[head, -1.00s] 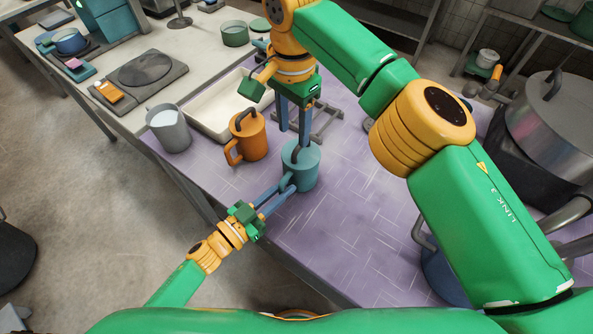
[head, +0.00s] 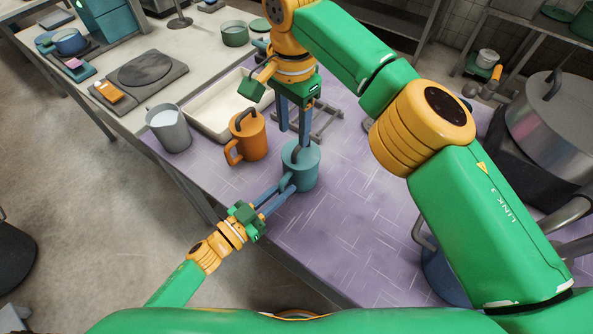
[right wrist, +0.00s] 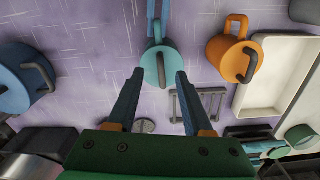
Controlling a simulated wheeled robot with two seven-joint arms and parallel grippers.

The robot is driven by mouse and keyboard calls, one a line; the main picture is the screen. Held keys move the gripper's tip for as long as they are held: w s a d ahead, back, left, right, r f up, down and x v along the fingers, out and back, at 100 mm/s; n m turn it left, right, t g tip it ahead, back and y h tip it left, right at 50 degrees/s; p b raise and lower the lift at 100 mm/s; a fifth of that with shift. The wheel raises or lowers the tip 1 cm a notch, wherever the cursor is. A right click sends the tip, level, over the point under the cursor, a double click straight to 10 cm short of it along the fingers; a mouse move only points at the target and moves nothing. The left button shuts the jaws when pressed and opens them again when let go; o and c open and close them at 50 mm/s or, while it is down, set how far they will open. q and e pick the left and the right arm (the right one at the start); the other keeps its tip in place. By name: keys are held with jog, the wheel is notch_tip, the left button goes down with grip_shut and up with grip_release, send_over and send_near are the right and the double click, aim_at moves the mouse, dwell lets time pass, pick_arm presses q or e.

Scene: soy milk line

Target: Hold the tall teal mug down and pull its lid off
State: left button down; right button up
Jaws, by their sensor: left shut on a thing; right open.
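The tall teal mug (head: 304,176) stands upright on the purple table top in the head view. Its lid with a dark loop handle (right wrist: 161,70) is on it, seen from above in the right wrist view. My left gripper (head: 287,187) is shut on the mug's handle at the near left side. Its blue fingers also show at the top of the right wrist view. My right gripper (head: 293,143) points down over the lid, open, with one finger on each side of the lid handle. The fingers are apart from the handle in the right wrist view (right wrist: 160,76).
An orange mug (head: 251,146) with a dark lid handle stands close by on the left. A grey pitcher (head: 171,132), a pale tray (head: 205,117) and a grey rack (head: 325,125) lie around it. A blue pot (right wrist: 20,82) stands across the table.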

aim_at(295, 152)
jog(key=shift+o, duration=0.2)
jog(key=shift+r, duration=0.1)
notch_tip(295, 152, up, 5)
jog(key=s+d+n+t+y, duration=0.1)
jog(key=d+n+y, duration=0.1)
jog(key=f, duration=0.4)
jog(key=a+f, duration=0.1)
jog(key=f, duration=0.3)
jog(key=w+f, duration=0.1)
jog(key=f, duration=0.2)
jog(key=shift+a+f, duration=0.3)
jog(key=shift+f, duration=0.1)
grip_shut()
jog(key=shift+r, duration=0.2)
jog(key=shift+r, duration=1)
